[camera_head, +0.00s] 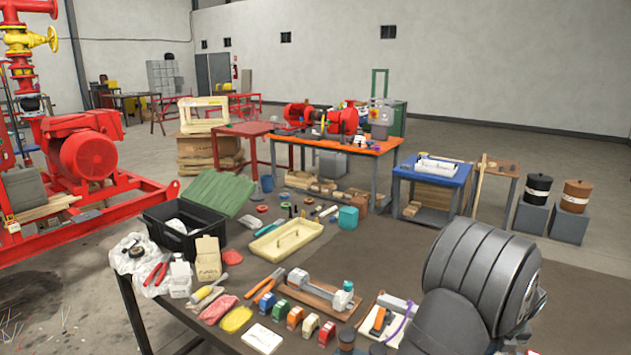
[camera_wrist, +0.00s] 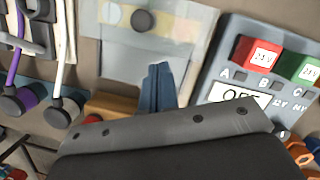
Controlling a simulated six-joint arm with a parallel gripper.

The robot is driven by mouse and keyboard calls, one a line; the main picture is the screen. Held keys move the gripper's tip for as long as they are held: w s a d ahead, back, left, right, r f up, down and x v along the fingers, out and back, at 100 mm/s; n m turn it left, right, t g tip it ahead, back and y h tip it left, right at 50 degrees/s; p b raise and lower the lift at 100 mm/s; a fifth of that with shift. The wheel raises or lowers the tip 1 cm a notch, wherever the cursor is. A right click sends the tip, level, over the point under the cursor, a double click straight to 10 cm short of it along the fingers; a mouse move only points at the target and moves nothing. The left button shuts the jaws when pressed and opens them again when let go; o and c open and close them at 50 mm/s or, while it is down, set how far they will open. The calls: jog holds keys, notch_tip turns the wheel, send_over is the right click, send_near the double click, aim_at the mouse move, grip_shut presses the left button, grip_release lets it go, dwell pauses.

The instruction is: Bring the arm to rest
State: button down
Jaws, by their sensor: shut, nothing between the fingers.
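My gripper (camera_wrist: 158,86) shows in the wrist view as two dark blue-grey fingers. They are together and hold nothing. The fingers are in front of a pale grey plate-like thing (camera_wrist: 130,60) with a dark round knob; whether they touch it I cannot tell. In the head view my arm's large dark grey links fill the lower right, over the near edge of the bench (camera_head: 375,240). The gripper itself is hidden or out of frame there.
In the wrist view a grey panel (camera_wrist: 235,60) with red and green blocks is at right; purple and white cables are at left. In the head view the bench holds a black crate (camera_head: 185,245), a cream tray (camera_head: 285,240), colored blocks and tools. Its right rear surface is bare.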

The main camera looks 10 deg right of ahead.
jog(key=w, duration=0.3)
jog(key=shift+d+f, duration=0.1)
jog(key=shift+d, duration=0.25)
jog(key=s+a, duration=0.5)
jog(key=shift+s+a, duration=0.2)
jog(key=shift+a, duration=0.05)
jog(key=s, duration=0.3)
jog(key=shift+s+a, duration=0.1)
jog(key=shift+a, duration=0.3)
jog(key=a+v, duration=0.1)
jog(key=v, duration=0.9)
jog(key=w+r+n, duration=0.1)
jog(key=n, duration=0.2)
jog(key=w+a+r+n+g, duration=0.1)
jog(key=w+n, duration=0.1)
jog(key=n, duration=0.2)
jog(key=w+a+r+n, duration=0.1)
jog(key=n, duration=0.3)
jog(key=shift+w+g+h, duration=0.15)
jog(key=shift+g+h, duration=0.15)
jog(key=shift+h, duration=0.1)
jog(key=shift+f, duration=0.1)
